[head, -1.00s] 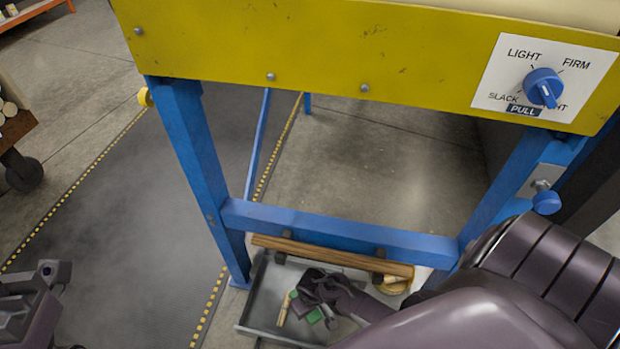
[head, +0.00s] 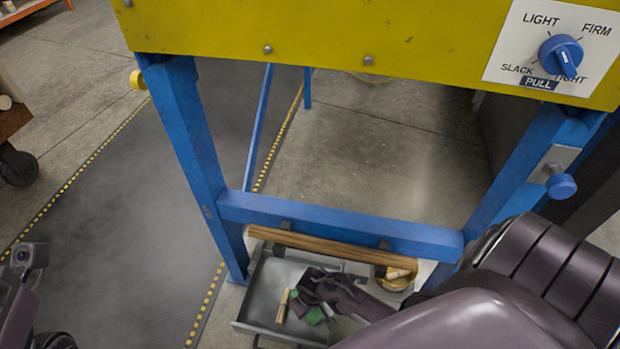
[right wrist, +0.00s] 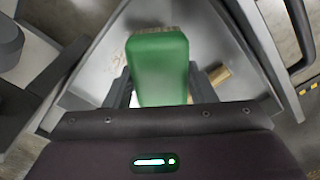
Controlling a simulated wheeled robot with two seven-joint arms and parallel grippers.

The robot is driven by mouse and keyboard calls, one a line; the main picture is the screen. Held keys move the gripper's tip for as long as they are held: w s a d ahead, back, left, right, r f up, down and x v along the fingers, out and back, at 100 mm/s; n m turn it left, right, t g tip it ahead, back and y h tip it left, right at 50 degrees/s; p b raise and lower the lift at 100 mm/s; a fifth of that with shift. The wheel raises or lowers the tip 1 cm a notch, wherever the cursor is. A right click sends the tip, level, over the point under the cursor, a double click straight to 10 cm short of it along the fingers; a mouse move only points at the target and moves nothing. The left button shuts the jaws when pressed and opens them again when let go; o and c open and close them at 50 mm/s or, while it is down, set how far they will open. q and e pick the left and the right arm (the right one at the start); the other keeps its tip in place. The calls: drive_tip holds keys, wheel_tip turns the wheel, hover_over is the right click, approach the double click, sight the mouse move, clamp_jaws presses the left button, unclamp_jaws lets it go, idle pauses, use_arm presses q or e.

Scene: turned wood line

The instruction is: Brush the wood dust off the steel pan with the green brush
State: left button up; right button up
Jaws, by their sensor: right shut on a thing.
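The steel pan (head: 262,290) is a shallow grey tray low under the blue frame; it also fills much of the right wrist view (right wrist: 95,85). My right gripper (head: 312,300) is over the pan, shut on the green brush (right wrist: 160,68). The brush's green block sits between the fingers, with a tan edge at its far end. In the head view the brush (head: 315,316) is partly hidden by the gripper.
A wooden bar (head: 325,245) and a blue crossbar (head: 340,227) run just above the pan's far side. A round tan container (head: 397,282) stands right of the pan. A yellow beam (head: 300,40) with a blue dial (head: 560,55) is above.

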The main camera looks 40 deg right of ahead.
drive_tip(key=shift+f+b, duration=0.6)
drive_tip(key=shift+f, duration=0.4)
idle(0.3)
